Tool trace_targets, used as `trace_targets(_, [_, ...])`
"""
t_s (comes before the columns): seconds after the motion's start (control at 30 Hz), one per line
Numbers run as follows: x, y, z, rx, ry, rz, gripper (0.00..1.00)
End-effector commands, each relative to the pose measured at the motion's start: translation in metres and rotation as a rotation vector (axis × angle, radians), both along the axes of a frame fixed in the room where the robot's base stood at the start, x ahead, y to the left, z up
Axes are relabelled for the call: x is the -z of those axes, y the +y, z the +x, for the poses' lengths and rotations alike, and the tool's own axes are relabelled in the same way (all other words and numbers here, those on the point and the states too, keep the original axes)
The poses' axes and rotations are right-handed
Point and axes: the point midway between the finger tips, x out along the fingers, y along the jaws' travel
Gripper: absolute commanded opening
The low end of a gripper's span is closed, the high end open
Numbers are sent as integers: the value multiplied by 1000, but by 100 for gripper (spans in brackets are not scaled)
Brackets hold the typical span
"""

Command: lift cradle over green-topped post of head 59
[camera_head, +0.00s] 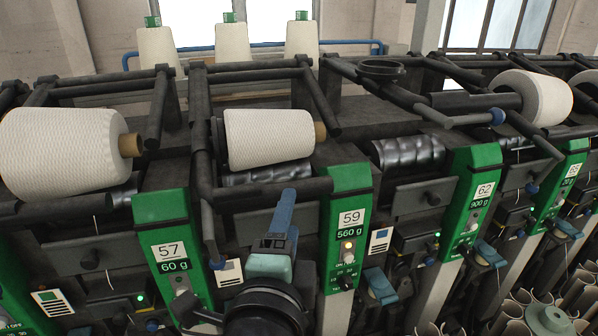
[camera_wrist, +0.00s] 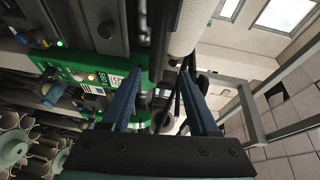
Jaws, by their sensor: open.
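The green-topped post of head 59 (camera_head: 348,215), labelled 59 and 560 g, stands right of centre in the head view. Its dark cradle (camera_head: 272,190) is a bar frame around a white yarn package (camera_head: 268,136), with the front bar low in front of the drum. The package and bar (camera_wrist: 163,35) also show at the top of the wrist view. My gripper (camera_head: 285,203) is open, just below and in front of the front bar. In the wrist view its blue fingers (camera_wrist: 161,72) are apart, with the bar's end beyond the gap; I cannot tell whether it lies between them.
The post of head 57 (camera_head: 172,240) is close on the left and that of head 62 (camera_head: 470,200) on the right. The neighbouring cradle (camera_head: 440,112) with a blue knob is beside head 59.

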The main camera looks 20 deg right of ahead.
Motion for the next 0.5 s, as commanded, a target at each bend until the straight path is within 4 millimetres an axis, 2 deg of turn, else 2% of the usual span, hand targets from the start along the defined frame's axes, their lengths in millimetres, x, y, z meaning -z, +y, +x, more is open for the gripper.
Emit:
trace_targets(0.17, [5,-6,7,14,5,32,61])
trace_targets(0.5, [7,-27,57,12,4,31,61])
